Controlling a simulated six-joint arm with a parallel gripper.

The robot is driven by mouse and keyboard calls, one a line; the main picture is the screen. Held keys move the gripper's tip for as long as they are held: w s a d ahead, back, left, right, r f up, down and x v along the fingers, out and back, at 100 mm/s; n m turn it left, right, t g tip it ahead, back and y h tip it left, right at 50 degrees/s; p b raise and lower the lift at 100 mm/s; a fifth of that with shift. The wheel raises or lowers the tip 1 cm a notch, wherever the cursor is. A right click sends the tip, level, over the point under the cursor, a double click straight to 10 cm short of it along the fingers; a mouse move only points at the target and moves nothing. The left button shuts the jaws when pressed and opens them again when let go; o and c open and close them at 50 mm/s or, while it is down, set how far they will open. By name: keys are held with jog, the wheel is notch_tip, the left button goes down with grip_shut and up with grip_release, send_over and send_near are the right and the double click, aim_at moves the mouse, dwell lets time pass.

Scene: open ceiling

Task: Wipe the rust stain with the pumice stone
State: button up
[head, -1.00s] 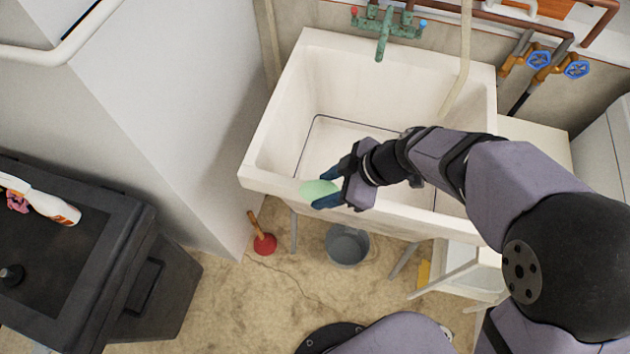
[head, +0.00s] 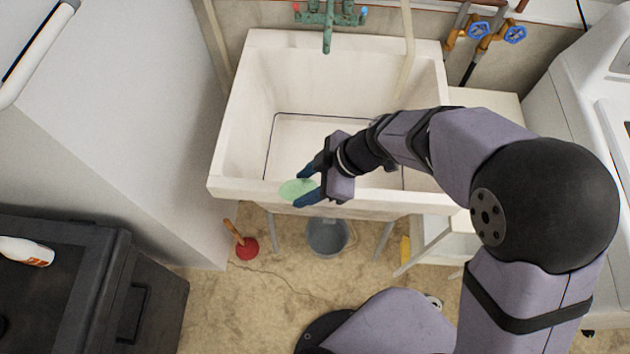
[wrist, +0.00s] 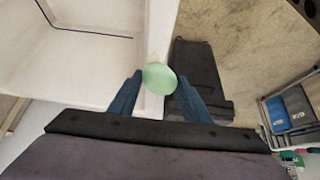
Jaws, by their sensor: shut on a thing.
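My gripper (head: 308,185) is shut on a pale green rounded piece (head: 291,190), which I take to be the pumice stone. It is over the front rim of the white utility sink (head: 236,150) in the head view. In the wrist view the green stone (wrist: 159,78) sits between the two blue fingertips of my gripper (wrist: 158,80), above the sink's rim. I cannot tell whether the stone touches the rim. No rust stain can be clearly made out in either view; my arm hides part of the sink.
A green faucet (head: 328,25) stands at the sink's back. Under and before the sink are a grey bucket (head: 327,238) and a red plunger (head: 247,248). A dark bin (head: 60,280) is at lower left. A tall white cabinet (head: 120,110) stands left of the sink.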

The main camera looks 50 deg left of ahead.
jog(key=shift+s+a+b, duration=1.05)
jog(key=shift+s+a, duration=2.25)
jog(key=shift+s+a+r, duration=0.1)
jog(key=shift+a+r, duration=0.05)
jog(key=shift+r, duration=0.05)
jog(key=shift+r+p, duration=0.4)
jog(key=shift+r, duration=0.45)
jog(key=shift+r+p, duration=0.3)
jog(key=shift+r, duration=0.5)
jog(key=shift+r+p, duration=1)
jog(key=shift+r, duration=1.25)
